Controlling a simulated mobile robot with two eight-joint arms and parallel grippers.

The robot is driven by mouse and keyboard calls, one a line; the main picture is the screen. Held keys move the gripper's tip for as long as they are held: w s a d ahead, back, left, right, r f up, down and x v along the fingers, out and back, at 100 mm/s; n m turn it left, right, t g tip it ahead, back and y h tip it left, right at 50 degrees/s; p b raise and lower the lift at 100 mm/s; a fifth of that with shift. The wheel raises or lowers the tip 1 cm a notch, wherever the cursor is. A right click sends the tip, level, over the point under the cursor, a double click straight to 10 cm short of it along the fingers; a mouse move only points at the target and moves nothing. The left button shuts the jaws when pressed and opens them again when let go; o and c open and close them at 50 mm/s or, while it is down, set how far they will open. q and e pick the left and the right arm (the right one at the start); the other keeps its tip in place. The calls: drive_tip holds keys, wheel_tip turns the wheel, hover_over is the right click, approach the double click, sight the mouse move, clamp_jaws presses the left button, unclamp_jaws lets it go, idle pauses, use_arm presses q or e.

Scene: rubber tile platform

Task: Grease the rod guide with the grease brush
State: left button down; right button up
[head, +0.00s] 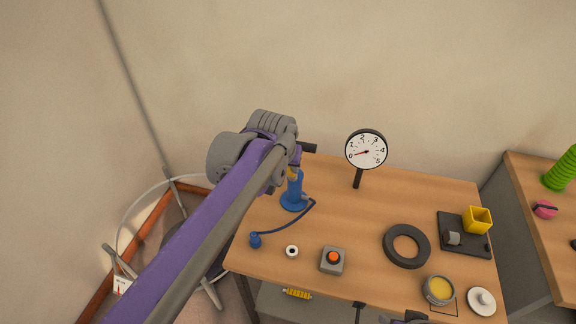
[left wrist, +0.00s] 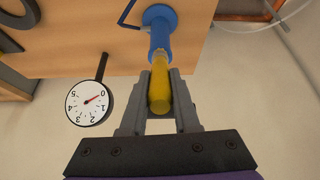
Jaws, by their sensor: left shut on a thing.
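My left gripper (left wrist: 160,95) is shut on a yellow handle (left wrist: 159,92), which I take to be the grease brush. The handle's far end meets the top of the upright blue pump cylinder (left wrist: 160,35); bristles and exact contact are hidden. I cannot make out the rod guide separately at the cylinder's top. In the head view my left arm reaches over the table, and its wrist mostly hides the fingers above the blue pump (head: 294,193). An open tin of yellow grease (head: 439,290) stands at the table's front right.
A dial gauge (head: 366,150) stands behind and right of the pump. A blue hose (head: 290,230) runs over the table. A red-button box (head: 332,260), a black ring (head: 407,246), a white lid (head: 482,301) and a black tray (head: 464,244) with a yellow cup are further right.

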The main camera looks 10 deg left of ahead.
use_arm(q)
drive_tip(key=shift+f, duration=0.2)
drive_tip(key=shift+a, duration=0.1)
drive_tip(key=shift+a+r, duration=0.1)
drive_tip(key=shift+a, duration=0.3)
drive_tip(key=shift+d, duration=0.15)
idle(0.3)
drive_tip(key=shift+d, duration=0.9)
drive_tip(key=shift+a, duration=0.15)
drive_tip(key=shift+a+p, duration=0.35)
drive_tip(key=shift+a, duration=0.55)
drive_tip(key=shift+d, duration=0.1)
drive_tip(key=shift+d, duration=0.95)
